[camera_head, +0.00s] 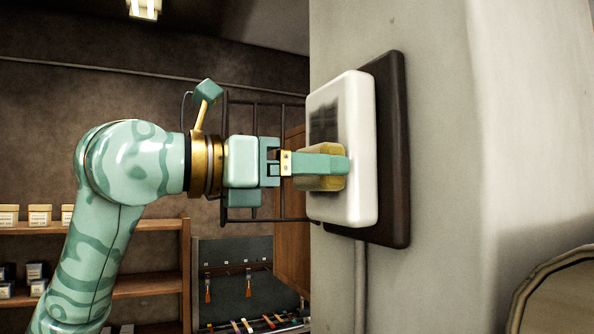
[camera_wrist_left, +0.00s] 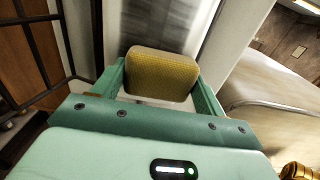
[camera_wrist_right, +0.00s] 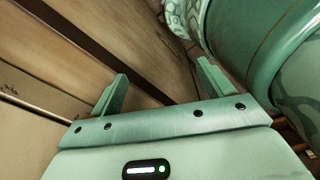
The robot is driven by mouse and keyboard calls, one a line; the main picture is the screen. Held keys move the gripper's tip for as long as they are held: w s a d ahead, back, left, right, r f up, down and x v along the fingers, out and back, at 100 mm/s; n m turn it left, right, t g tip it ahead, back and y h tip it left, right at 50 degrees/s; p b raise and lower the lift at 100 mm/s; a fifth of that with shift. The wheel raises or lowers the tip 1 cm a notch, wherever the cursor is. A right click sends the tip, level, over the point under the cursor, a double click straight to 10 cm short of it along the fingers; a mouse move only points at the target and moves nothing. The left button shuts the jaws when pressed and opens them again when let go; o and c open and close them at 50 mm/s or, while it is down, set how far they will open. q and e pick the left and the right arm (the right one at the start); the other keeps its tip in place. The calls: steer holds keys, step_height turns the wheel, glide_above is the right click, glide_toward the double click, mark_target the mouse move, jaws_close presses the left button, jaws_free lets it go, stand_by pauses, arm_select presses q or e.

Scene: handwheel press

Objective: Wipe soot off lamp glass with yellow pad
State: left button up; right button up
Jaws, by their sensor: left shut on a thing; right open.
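The lamp glass (camera_head: 352,130) is a white rounded panel on a dark backplate (camera_head: 393,150) fixed to a pale column. A dark grey soot patch (camera_head: 324,122) shows on its upper left part. My left gripper (camera_head: 335,165) is shut on the yellow pad (camera_head: 318,182) in front of the glass, below the soot. The pad appears at or against the glass; exact contact is hard to tell. In the left wrist view the pad (camera_wrist_left: 162,74) sits between the fingers, with grey streaks beyond it. My right gripper (camera_wrist_right: 160,90) is open and empty, seen only in its wrist view.
The pale column (camera_head: 435,120) fills the right of the head view, with a conduit (camera_head: 360,285) below the lamp. A black wire rack (camera_head: 255,215) and wooden cabinet (camera_head: 292,250) stand behind the left gripper. Shelves (camera_head: 150,226) with small boxes are at left. Brown boards (camera_wrist_right: 80,50) lie near the right gripper.

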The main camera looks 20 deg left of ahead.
mark_target(314, 145)
arm_select(q)
steer(key=shift+s+d, duration=0.75)
steer(key=shift+d, duration=0.2)
step_height(314, 145, up, 2)
steer(key=shift+w+a+r+p, duration=0.1)
steer(key=shift+r+p, duration=0.15)
steer(key=shift+p, duration=0.7)
steer(key=shift+w+a, duration=0.85)
steer(key=shift+a, duration=0.05)
steer(key=shift+w+a+r+p, duration=0.45)
steer(key=shift+w+a, duration=0.1)
steer(key=shift+a, duration=0.1)
steer(key=shift+w+a+r+p, duration=0.35)
steer(key=shift+w+a+p, duration=0.1)
steer(key=shift+w+a, duration=0.2)
steer(key=shift+w+a+r+p, duration=0.4)
steer(key=shift+w+a+p, duration=0.1)
steer(key=shift+a, duration=0.15)
steer(key=shift+s+d+f+b, duration=0.15)
steer(key=shift+s+d+b, duration=0.15)
steer(key=shift+s+d, duration=0.1)
steer(key=shift+s+d+b, duration=0.55)
steer(key=shift+s+d, duration=1.2)
steer(key=shift+d, duration=0.2)
steer(key=shift+s+d, duration=0.5)
steer(key=shift+d, duration=0.1)
